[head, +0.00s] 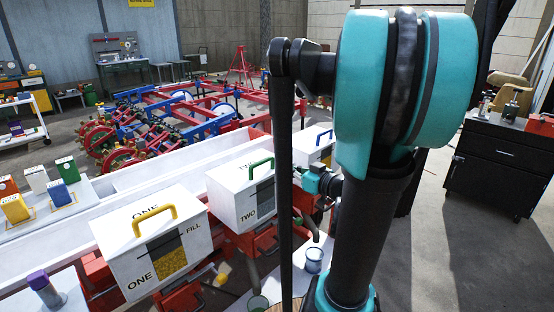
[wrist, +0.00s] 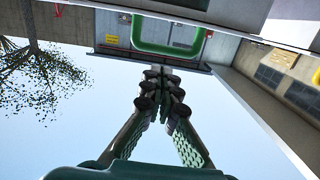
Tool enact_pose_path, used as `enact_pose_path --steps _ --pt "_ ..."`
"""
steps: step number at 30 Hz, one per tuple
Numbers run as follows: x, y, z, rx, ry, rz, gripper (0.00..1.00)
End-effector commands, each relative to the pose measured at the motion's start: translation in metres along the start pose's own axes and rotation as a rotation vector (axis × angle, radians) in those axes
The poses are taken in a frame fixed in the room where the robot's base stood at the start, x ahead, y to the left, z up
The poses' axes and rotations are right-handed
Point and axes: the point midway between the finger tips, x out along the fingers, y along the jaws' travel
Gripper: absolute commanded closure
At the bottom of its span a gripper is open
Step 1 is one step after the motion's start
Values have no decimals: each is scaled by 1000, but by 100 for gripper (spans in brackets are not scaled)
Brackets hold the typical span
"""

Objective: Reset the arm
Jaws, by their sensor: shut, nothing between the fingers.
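My arm, teal and black, fills the right middle of the head view and hides what lies behind it. Part of my arm's far end (head: 322,183) shows beside the box marked TWO; the fingertips cannot be made out there. In the wrist view, my gripper (wrist: 160,82) has its two green-padded fingers drawn together, with nothing between them. A green handle (wrist: 168,48) shows beyond the fingertips in that view, apparently apart from them.
White boxes marked ONE (head: 150,245) with a yellow handle and TWO (head: 243,195) with a green handle stand in a row. Small colored boxes (head: 37,180) sit at left. A black cabinet (head: 495,170) stands at right. Open floor (head: 450,250) lies before it.

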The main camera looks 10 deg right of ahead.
Motion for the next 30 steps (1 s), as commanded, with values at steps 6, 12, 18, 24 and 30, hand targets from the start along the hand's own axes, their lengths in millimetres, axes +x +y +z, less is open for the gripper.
enact_pose_path --steps 6,12,18,24,30 --pt "-17 1 12 0 0 1 100" --pt "-17 -9 25 29 -48 -19 100" --pt "-10 -53 86 186 -343 -69 100" --pt "-33 -86 157 323 -715 17 100" --pt "-75 -88 200 363 -981 242 100"
